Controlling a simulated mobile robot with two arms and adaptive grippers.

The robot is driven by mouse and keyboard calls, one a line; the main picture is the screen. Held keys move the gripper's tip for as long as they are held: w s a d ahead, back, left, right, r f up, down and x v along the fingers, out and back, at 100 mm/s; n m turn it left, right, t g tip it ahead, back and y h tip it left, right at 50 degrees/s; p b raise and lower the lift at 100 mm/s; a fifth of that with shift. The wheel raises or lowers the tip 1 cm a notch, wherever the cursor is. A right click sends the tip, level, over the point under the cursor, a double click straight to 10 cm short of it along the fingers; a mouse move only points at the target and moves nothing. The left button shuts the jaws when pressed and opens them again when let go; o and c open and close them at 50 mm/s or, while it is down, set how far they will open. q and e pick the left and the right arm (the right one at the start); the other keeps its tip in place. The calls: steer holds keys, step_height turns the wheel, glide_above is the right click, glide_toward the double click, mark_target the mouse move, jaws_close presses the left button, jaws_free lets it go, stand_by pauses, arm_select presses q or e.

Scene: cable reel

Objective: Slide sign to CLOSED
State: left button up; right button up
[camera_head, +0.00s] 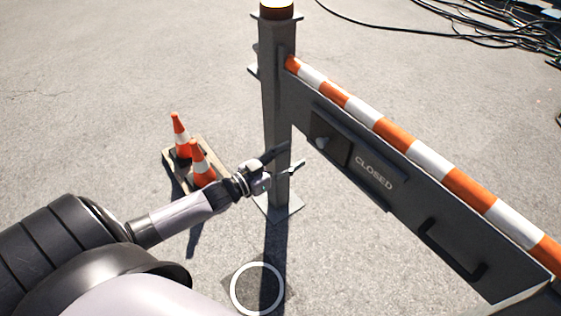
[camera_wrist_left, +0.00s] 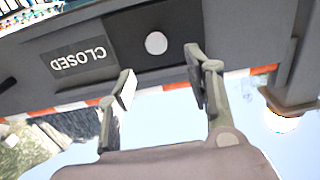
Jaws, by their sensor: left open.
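The sign (camera_head: 374,173) is a grey plate on the side of the barrier arm, and it reads CLOSED. Left of the word is a dark panel with a small round light knob (camera_head: 322,143). My left gripper (camera_head: 289,157) is open and empty, to the left of the knob, in front of the post. In the left wrist view the scene is upside down. The knob (camera_wrist_left: 156,43) shows beyond and between my left gripper's spread fingertips (camera_wrist_left: 160,86), apart from them. The CLOSED word (camera_wrist_left: 83,58) is left of it. My right gripper is not in view.
The barrier arm (camera_head: 470,190) has orange and white stripes and a dark handle (camera_head: 452,250). A grey post (camera_head: 273,90) carries it. Two traffic cones (camera_head: 181,137) stand on a pallet at left. Cables (camera_head: 460,30) lie at top right. Open pavement surrounds this.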

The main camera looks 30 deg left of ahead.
arm_select(q)
steer(key=shift+v, duration=1.6)
steer(key=s+a+f+n+g+y+p, duration=0.1)
steer(key=s+a+f+g+y, duration=0.15)
steer(key=s+f, duration=0.75)
steer(key=s+a+f+n+g+y+p, duration=0.15)
steer(key=f+g+y, duration=0.25)
steer(key=f, duration=1.4)
steer(key=s+d+f+g, duration=0.3)
steer(key=s+d+f, duration=0.1)
steer(key=s, duration=0.6)
steer(key=s+d+f+g+p, duration=0.1)
steer(key=s+d+f+g, duration=0.2)
steer(key=s+f, duration=0.4)
steer(key=s+d+f+g, duration=0.3)
steer(key=s+d+f, duration=0.2)
steer(key=s, duration=0.9)
steer(key=shift+f+m, duration=0.35)
steer(key=shift+m, duration=0.1)
